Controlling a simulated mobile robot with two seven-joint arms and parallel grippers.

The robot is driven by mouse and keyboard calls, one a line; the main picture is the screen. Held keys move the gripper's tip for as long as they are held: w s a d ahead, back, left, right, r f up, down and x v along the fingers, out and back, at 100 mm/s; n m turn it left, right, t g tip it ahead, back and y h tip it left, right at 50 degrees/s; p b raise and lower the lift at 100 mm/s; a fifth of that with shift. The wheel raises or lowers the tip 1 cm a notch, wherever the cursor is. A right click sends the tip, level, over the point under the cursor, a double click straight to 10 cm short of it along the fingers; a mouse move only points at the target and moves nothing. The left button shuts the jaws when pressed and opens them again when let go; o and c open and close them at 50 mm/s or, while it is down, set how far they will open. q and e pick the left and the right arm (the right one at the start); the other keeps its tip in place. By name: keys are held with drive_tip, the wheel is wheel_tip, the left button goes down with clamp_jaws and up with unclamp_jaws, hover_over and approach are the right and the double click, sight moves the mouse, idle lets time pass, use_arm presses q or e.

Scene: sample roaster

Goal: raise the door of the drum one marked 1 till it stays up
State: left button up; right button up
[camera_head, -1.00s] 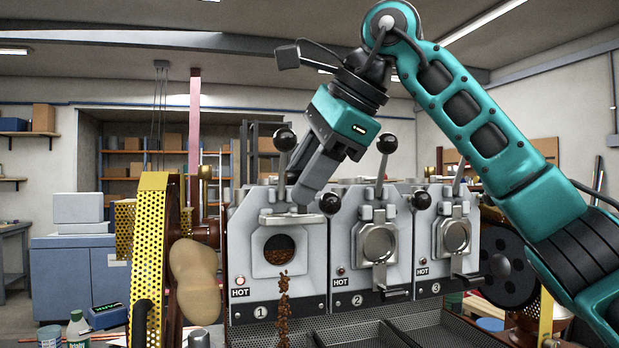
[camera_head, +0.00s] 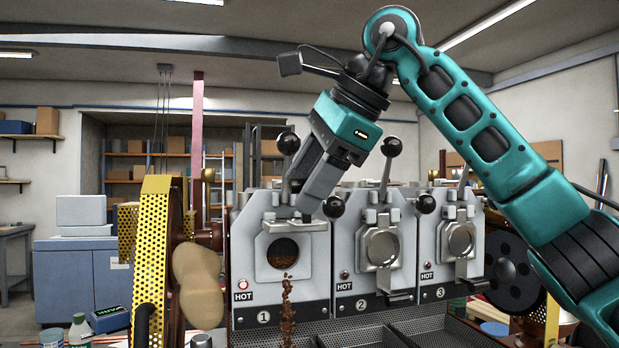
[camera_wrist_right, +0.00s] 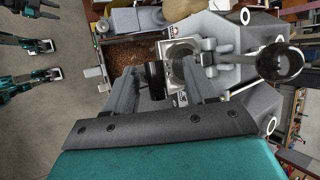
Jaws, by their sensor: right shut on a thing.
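Drum one (camera_head: 245,262), marked 1, is the leftmost of three grey drum fronts. Its round opening (camera_head: 283,252) is uncovered in the head view, and a stream of brown beans (camera_head: 288,300) comes out below it. The raised door (camera_head: 292,228) shows only as a pale edge above the opening; the rest is hidden behind my gripper. My right gripper (camera_head: 308,200) reaches down from the upper right to just above the opening. In the right wrist view its fingers (camera_wrist_right: 160,95) are on either side of a black grip (camera_wrist_right: 155,78), and it is shut on it.
Drum two (camera_head: 345,250) and drum three (camera_head: 428,240) have their round doors down. A black lever knob (camera_head: 288,143) stands just left of my gripper, another (camera_head: 334,207) close on its right. Mesh trays (camera_head: 365,325) lie below. A perforated yellow guard (camera_head: 150,255) stands left.

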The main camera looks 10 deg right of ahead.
drive_tip(key=v, duration=1.3)
drive_tip(key=shift+w, duration=0.1)
drive_tip(key=s+r, duration=0.5)
drive_tip(key=r, duration=0.1)
idle(0.6)
idle(0.4)
